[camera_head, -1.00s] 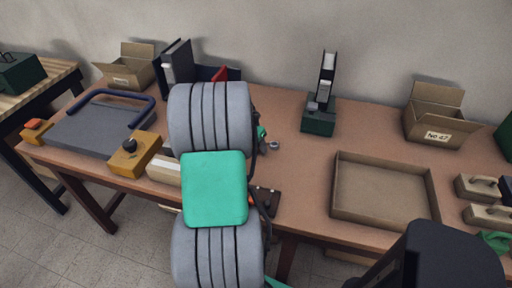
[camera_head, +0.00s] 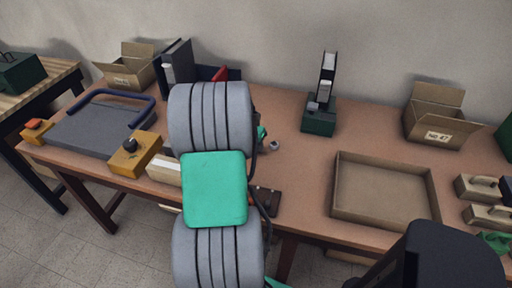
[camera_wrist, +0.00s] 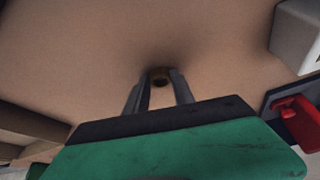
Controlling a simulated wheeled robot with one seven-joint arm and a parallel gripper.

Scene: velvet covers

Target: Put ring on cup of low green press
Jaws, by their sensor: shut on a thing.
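In the wrist view my gripper (camera_wrist: 158,74) is shut on a small dark, brassy ring (camera_wrist: 161,81), which sits between the fingertips above the brown tabletop. In the head view my arm hides most of the gripper. A small grey round piece (camera_head: 274,146) shows just right of the arm; I cannot tell whether it is the ring or a fingertip. The green press (camera_head: 319,116), with a dark green base and an upright grey and black column, stands at the back of the table, right of and behind my gripper. Its cup is too small to make out.
A shallow cardboard tray (camera_head: 345,212) lies right of centre. An open box (camera_head: 436,120) stands at the back right. Wooden blocks with handles (camera_head: 480,187) lie at the right edge. Binders (camera_head: 180,65) stand behind my arm. The tabletop between my arm and the press is clear.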

